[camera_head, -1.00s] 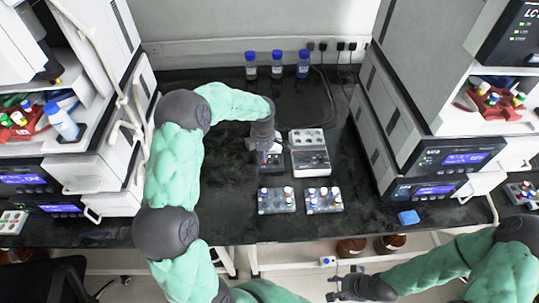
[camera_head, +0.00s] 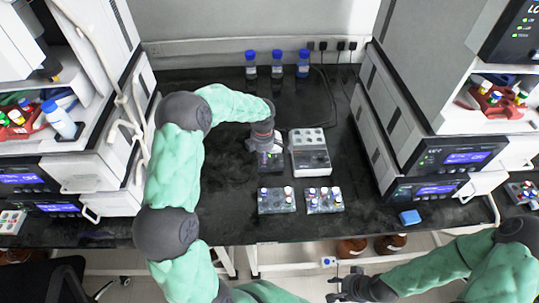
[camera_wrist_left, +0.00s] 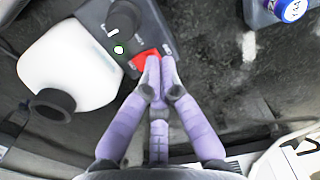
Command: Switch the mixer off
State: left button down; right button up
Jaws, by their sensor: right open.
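The mixer (camera_head: 273,166) is a small dark unit with a white head, on the black bench left of a larger white device. In the left wrist view its dark panel (camera_wrist_left: 99,12) carries a black knob (camera_wrist_left: 122,17), a lit green lamp (camera_wrist_left: 119,48) and a red switch (camera_wrist_left: 143,60). The white head (camera_wrist_left: 72,66) has a black cup (camera_wrist_left: 52,106). My left gripper (camera_wrist_left: 160,62) has its fingers together, tips at the red switch's edge; contact is unclear. In the head view my left gripper (camera_head: 264,152) partly covers the mixer. My right gripper (camera_head: 337,285) is open and empty, low in front of the bench.
The white device (camera_head: 311,154) stands right beside the mixer. Two vial racks (camera_head: 277,203) (camera_head: 325,203) sit in front. Blue-capped bottles (camera_head: 277,70) stand at the back. A blue sponge (camera_head: 410,217) lies at the right front. The bench left of the mixer is partly hidden by my arm.

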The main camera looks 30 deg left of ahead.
pick_arm(q)
jog(key=shift+f+b, duration=0.5)
jog(key=shift+f, duration=0.25)
dwell(0.4)
jog(key=shift+r+p, duration=0.45)
jog(key=shift+r, duration=0.3)
jog(key=shift+r+p, duration=0.95)
jog(key=shift+r, duration=0.85)
